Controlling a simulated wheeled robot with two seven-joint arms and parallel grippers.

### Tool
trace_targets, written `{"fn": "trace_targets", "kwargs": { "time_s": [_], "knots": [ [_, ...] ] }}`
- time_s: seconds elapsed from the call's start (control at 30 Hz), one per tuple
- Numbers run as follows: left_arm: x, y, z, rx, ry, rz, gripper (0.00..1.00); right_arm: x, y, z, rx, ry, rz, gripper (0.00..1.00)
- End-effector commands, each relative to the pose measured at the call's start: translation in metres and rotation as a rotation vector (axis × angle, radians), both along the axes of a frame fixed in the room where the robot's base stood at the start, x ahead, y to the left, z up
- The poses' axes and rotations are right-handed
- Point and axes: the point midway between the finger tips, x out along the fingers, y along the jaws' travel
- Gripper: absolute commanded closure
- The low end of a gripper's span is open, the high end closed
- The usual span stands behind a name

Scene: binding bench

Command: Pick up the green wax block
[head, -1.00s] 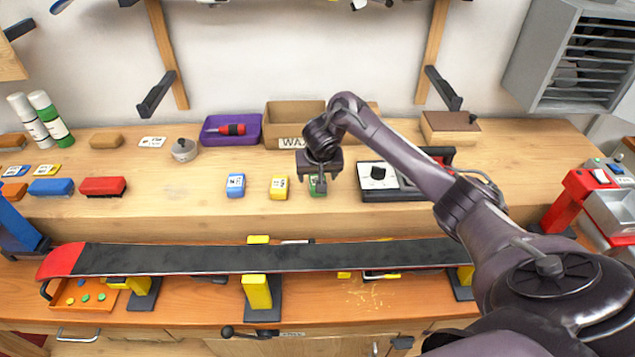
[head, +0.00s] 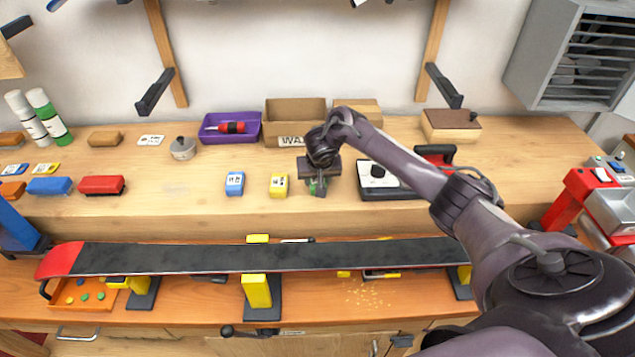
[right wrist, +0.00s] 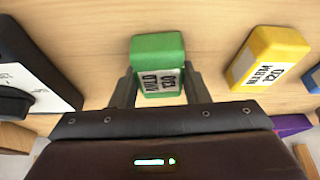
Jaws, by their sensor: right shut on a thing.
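The green wax block (right wrist: 158,48) with a white printed label stands on the wooden shelf between the fingers of my right gripper (right wrist: 159,88) in the right wrist view. The fingers are shut on its sides. In the head view the right gripper (head: 318,190) is low over the shelf and hides most of the green block (head: 312,187). I cannot tell any gap between block and shelf. My left gripper is not in view.
A yellow wax block (head: 279,186) and a blue one (head: 235,184) stand left of the gripper. A black-and-white device with a knob (head: 388,182) is close on its right. A cardboard box (head: 295,113) is behind.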

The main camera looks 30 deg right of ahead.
Motion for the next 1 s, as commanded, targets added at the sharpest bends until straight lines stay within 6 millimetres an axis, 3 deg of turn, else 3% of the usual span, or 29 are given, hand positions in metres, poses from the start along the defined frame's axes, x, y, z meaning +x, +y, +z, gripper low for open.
{"fn": "trace_targets", "kwargs": {
  "time_s": [0.27, 0.47, 0.57, 0.77, 0.83, 1.0],
  "knots": [
    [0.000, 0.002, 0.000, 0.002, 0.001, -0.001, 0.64, 0.000, 0.000, 0.002, 0.001, -0.001, -0.001, 0.82],
    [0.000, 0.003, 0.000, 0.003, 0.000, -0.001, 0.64, 0.001, 0.000, 0.018, 0.001, -0.004, 0.000, 0.82],
    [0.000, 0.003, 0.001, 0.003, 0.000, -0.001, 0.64, 0.002, 0.000, 0.037, 0.001, -0.007, 0.001, 0.82],
    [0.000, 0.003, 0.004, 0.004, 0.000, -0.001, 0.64, 0.002, 0.000, 0.095, 0.001, -0.009, 0.001, 0.82],
    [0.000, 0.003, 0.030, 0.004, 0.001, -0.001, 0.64, 0.002, -0.001, 0.128, -0.003, -0.005, 0.000, 0.82],
    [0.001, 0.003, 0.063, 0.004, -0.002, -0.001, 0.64, 0.001, -0.001, 0.164, -0.003, -0.003, 0.001, 0.82]
  ]
}}
